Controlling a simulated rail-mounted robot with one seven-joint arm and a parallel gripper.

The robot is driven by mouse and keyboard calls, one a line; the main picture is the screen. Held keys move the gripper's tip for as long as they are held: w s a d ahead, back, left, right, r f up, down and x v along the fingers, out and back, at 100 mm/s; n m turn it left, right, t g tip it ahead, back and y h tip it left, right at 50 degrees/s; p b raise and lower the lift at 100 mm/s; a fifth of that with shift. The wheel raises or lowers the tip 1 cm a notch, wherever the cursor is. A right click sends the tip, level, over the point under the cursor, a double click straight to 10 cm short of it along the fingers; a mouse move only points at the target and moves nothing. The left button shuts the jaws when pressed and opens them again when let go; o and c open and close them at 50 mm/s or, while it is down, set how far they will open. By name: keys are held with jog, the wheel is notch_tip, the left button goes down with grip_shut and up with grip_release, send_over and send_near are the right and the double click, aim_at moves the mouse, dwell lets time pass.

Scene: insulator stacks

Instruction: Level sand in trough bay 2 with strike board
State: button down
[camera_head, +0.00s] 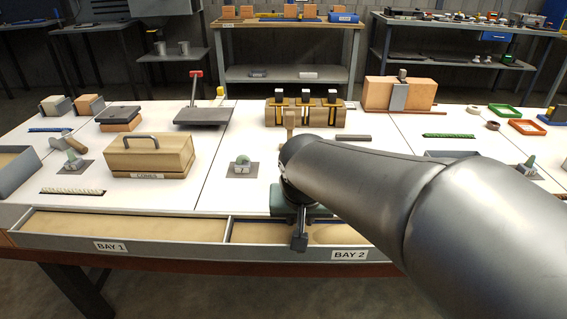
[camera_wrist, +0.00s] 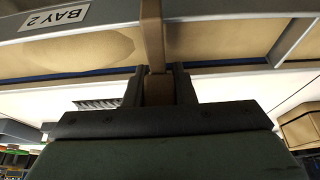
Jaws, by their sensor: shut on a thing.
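The trough with the label BAY 2 (camera_head: 349,255) runs along the front table edge in the head view. Its sand (camera_head: 270,233) shows left of my gripper; my arm hides much of the rest. In the wrist view my gripper (camera_wrist: 158,72) is shut on a tan wooden strike board (camera_wrist: 152,35), which reaches across the bay to the top edge of the picture. Sand left of the board (camera_wrist: 80,50) shows a rounded, paler patch; sand to its right (camera_wrist: 220,40) looks smoother. Whether the board's lower edge touches the sand cannot be told.
Bay 1 (camera_head: 130,225) adjoins on the left past a divider (camera_head: 227,230). A wooden box labelled COMBS (camera_head: 150,156) stands behind it. A small green-topped item (camera_head: 242,165) and a wooden rack (camera_head: 307,114) stand behind bay 2. White tabletop between them is clear.

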jog(key=shift+s+d+p, duration=0.2)
jog(key=shift+d+p, duration=0.05)
jog(key=shift+d, duration=2.85)
jog(key=shift+s+d+p, duration=0.2)
jog(key=shift+d+p, duration=0.05)
jog(key=shift+d, duration=2.85)
jog(key=shift+s+d+b, duration=0.2)
jog(key=shift+d, duration=2.45)
jog(key=shift+s+d+b, duration=0.15)
jog(key=shift+d+b, duration=0.05)
jog(key=shift+d, duration=2.4)
notch_tip(320, 180, up, 6)
jog(key=p, duration=0.4)
jog(key=shift+p, duration=0.4)
